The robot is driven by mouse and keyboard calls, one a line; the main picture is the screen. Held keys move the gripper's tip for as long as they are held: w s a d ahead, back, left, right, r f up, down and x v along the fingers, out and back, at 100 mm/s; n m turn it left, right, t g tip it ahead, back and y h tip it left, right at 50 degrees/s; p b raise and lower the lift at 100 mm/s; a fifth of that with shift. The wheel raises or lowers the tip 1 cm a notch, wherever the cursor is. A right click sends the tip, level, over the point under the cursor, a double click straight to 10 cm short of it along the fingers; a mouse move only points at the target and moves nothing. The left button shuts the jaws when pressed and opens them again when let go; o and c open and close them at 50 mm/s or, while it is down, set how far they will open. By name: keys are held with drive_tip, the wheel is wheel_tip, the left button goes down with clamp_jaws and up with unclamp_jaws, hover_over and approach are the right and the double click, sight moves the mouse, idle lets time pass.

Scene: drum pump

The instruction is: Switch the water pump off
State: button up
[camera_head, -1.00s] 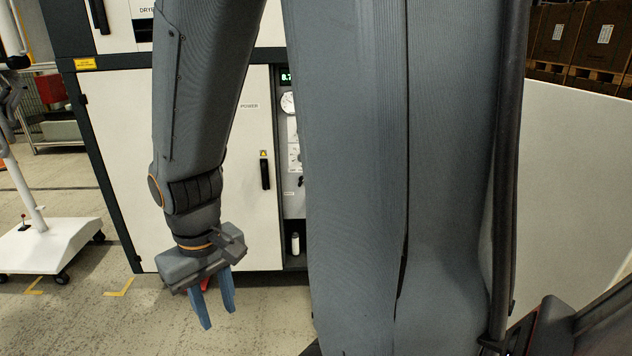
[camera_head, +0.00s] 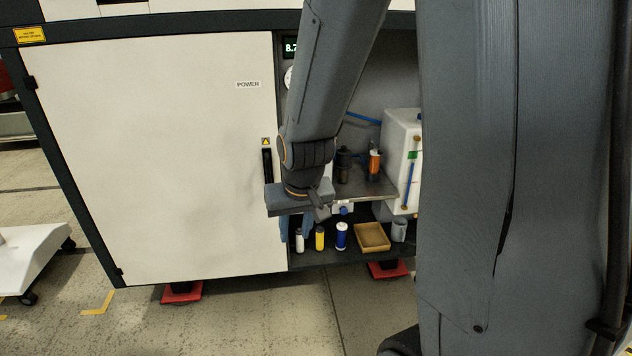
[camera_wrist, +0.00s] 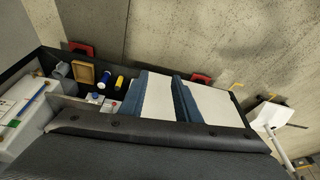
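I cannot pick out the water pump or its switch for certain. In the head view a dark fitting (camera_head: 343,164) and an orange-topped part (camera_head: 374,163) stand on a grey shelf inside the open bay of the machine. A white tank (camera_head: 402,150) with a blue tube stands to their right. My gripper (camera_head: 296,228) points down in front of the bay's left edge and hides part of it. In the wrist view my gripper's two blue fingers (camera_wrist: 164,92) are apart with nothing held between them. My arm hides part of the panel below the green display (camera_head: 290,47).
A closed white door (camera_head: 150,150) labelled POWER, with a black handle (camera_head: 267,175), fills the left. Several bottles, including a yellow one (camera_head: 320,238), and a tan tray (camera_head: 372,237) sit on the bottom shelf. A white wheeled base (camera_head: 28,265) stands at far left. The front floor is clear.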

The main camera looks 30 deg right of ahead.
drive_tip(key=w+d+f+m+t+h+b, duration=0.1)
drive_tip(key=w+d+f+t+b, duration=0.3)
drive_tip(key=w, duration=1)
drive_tip(key=w+d+f+m+t+h+b, duration=0.2)
drive_tip(key=w+d+f+m+t+b, duration=0.2)
drive_tip(key=w+d+b, duration=0.5)
drive_tip(key=w+d+f+m+t+h+b, duration=0.2)
drive_tip(key=w+d+f+t+b, duration=0.3)
drive_tip(key=w+d, duration=0.6)
drive_tip(key=w+f+b, duration=0.1)
drive_tip(key=w, duration=0.8)
drive_tip(key=shift+d+m+t+b, duration=0.15)
drive_tip(key=shift+m+t+b, duration=0.15)
drive_tip(key=shift+m+b, duration=0.1)
drive_tip(key=shift+w+f, duration=0.1)
clamp_jaws()
